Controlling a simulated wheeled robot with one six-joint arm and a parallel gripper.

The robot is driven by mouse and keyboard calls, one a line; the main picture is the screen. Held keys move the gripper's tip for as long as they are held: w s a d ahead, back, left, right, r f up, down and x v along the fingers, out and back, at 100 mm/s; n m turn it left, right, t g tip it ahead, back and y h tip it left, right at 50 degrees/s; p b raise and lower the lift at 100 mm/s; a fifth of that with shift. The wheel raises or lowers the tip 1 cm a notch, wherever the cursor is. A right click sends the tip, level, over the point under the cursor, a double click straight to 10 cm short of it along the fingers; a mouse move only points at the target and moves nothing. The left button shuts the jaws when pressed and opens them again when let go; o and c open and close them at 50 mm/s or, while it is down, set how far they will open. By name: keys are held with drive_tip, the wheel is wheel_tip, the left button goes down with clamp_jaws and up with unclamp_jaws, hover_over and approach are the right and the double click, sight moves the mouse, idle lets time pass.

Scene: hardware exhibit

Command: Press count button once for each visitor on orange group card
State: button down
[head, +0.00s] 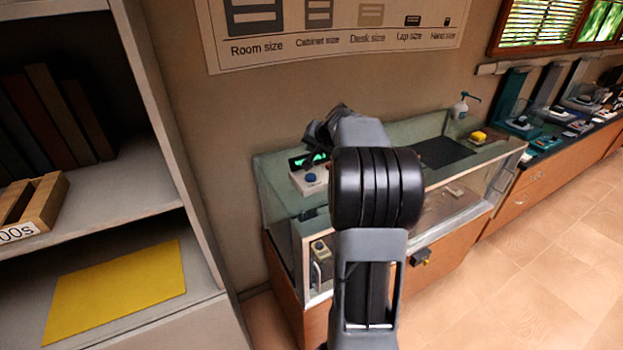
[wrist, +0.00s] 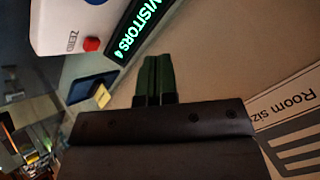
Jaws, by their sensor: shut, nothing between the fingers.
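The visitor counter (head: 312,181) is a white box on the glass display case, left of my arm in the head view. It has a blue button (head: 310,177) on top and a lit green display (head: 309,161). In the wrist view, the display (wrist: 133,30) reads "VISITORS" with a digit that looks like 4. I see no orange group card.
The glass display case (head: 280,196) has a dark mat (head: 440,152) and a pump bottle (head: 460,107) on top. A shelf unit (head: 170,150) stands at left, holding a yellow sheet (head: 115,290). Floor (head: 540,270) is clear at right.

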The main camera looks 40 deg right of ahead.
drive_tip(key=b, duration=0.4)
hover_over(313, 176)
wheel_tip(313, 176, down, 6)
drive_tip(key=shift+r, duration=0.1)
drive_tip(key=shift+f+b, duration=0.55)
drive_tip(key=shift+f, duration=0.1)
drive_tip(key=shift+f+b, duration=0.85)
drive_tip(key=shift+b, duration=0.25)
idle(1.9)
drive_tip(key=shift+r, duration=0.15)
drive_tip(key=shift+r+p, duration=0.55)
drive_tip(key=shift+r, duration=0.2)
drive_tip(key=shift+r+p, duration=1.7)
drive_tip(key=shift+r, duration=0.8)
